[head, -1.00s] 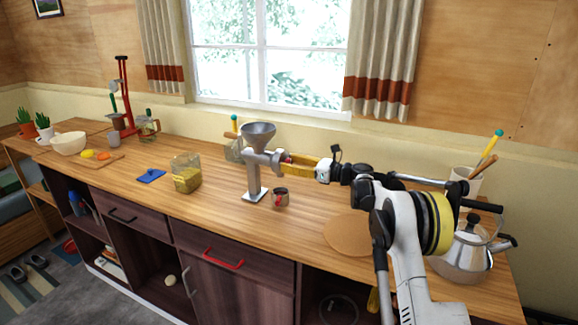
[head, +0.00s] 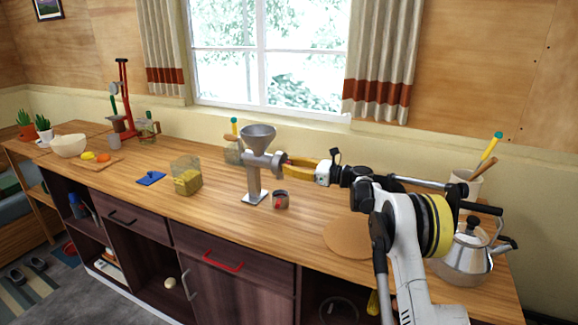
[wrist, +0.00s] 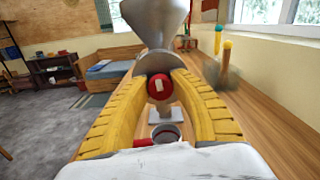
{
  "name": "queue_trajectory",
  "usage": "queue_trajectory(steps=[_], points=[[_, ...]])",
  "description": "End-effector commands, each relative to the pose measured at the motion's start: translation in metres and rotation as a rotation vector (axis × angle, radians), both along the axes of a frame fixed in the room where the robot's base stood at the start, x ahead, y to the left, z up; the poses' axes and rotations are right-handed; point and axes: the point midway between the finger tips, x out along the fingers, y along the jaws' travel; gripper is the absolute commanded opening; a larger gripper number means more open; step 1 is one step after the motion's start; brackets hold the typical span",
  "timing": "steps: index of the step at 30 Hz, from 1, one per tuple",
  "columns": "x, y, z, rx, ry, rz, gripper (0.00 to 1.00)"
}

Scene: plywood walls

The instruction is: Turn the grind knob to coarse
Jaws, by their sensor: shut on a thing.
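The metal grinder (head: 254,180) stands upright on the wooden counter, with a grey funnel (head: 258,133) on top. Its red grind knob (wrist: 160,87) faces the wrist camera and carries a pale mark. My gripper (wrist: 161,88) has its two yellow fingers on the knob's left and right sides, shut on it. In the head view my gripper (head: 285,166) reaches the grinder from the right, and the fingers mostly hide the knob. I cannot read any grind setting.
A small cup (head: 281,200) with red on it stands below the gripper. A glass container (head: 187,178) of yellow grains and a blue item (head: 151,178) are to the left. A round board (head: 350,236) and a metal kettle (head: 465,250) are to the right.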

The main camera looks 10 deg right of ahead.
Motion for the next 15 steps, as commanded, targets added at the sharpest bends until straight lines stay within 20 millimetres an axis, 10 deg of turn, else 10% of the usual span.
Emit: queue_trajectory(steps=[15], points=[[-0.0009,0.0014,0.0006,-0.263,-0.363,0.0,0.0]])
